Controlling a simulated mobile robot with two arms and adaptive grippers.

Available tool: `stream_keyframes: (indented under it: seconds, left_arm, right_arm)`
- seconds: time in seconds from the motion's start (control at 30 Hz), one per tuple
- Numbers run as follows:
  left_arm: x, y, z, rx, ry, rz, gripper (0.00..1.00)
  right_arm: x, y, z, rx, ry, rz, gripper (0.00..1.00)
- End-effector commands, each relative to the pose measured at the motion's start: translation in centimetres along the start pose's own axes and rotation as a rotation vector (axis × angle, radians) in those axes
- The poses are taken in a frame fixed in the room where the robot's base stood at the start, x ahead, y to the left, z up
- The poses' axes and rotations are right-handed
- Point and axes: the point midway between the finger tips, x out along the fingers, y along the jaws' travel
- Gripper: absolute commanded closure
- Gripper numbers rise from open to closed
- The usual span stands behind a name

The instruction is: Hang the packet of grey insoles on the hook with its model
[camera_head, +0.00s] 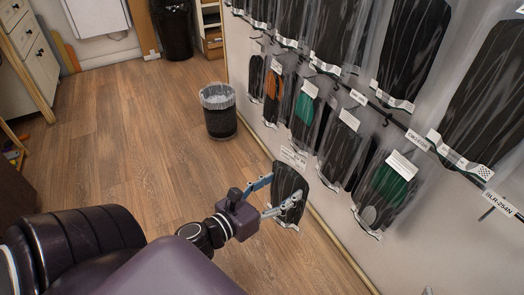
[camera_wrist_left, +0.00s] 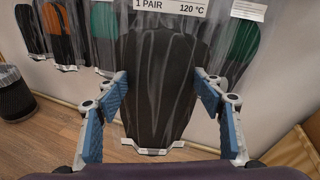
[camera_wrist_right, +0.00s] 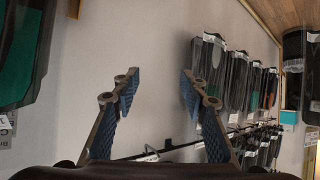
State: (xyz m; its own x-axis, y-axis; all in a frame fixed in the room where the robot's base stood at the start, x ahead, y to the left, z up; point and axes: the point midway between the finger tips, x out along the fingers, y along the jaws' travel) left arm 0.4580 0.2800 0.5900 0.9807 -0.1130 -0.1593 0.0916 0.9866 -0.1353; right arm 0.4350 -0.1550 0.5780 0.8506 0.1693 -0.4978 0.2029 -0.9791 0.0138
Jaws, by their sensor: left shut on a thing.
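My left gripper (camera_head: 277,196) is shut on a clear packet of dark grey insoles (camera_head: 291,184), held upright in front of the wall, above the floor. In the left wrist view the packet (camera_wrist_left: 160,105) fills the middle between the two blue finger pads, with a white strip at its bottom and a label reading "1 PAIR 120 °C" at its top. A hook (camera_head: 487,214) with no packet visible on it stands out beside the label BLR-254N (camera_head: 503,204). My right gripper (camera_wrist_right: 158,82) is open and empty, seen only in the right wrist view.
Rows of hanging insole packets line the wall rack (camera_head: 386,113), including green (camera_head: 391,184) and orange (camera_head: 272,86) ones. A black bin (camera_head: 221,122) stands on the floor near the wall. The wooden floor (camera_head: 125,140) is mostly clear.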

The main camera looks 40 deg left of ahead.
Motion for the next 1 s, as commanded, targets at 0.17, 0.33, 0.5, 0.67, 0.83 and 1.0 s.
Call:
stream_keyframes:
  seconds: [0.17, 0.33, 0.5, 0.67, 0.83, 1.0]
  left_arm:
    - [-0.5, 2.9, 1.0, 0.0, 0.039, -0.014, 0.64]
    - [-0.8, 4.8, 1.6, -0.006, 0.061, -0.021, 0.64]
    - [-0.8, 5.6, 1.8, -0.01, 0.07, -0.025, 0.64]
    - [-0.1, 5.5, 1.9, -0.012, 0.068, -0.027, 0.64]
    - [1.6, 5.0, 2.1, -0.011, 0.068, -0.027, 0.64]
    - [3.5, 4.4, 2.4, -0.011, 0.066, -0.027, 0.64]
  right_arm:
    - [-3.4, 1.0, 7.9, 0.006, -0.364, 0.021, 0.6]
    - [-7.1, 1.6, 13.0, 0.013, -0.61, 0.035, 0.6]
    - [-9.3, 1.7, 15.2, 0.017, -0.725, 0.04, 0.6]
    - [-9.6, 1.8, 15.7, 0.018, -0.744, 0.04, 0.6]
    - [-9.5, 1.7, 15.7, 0.018, -0.743, 0.04, 0.6]
    - [-9.4, 1.7, 15.8, 0.018, -0.742, 0.04, 0.6]
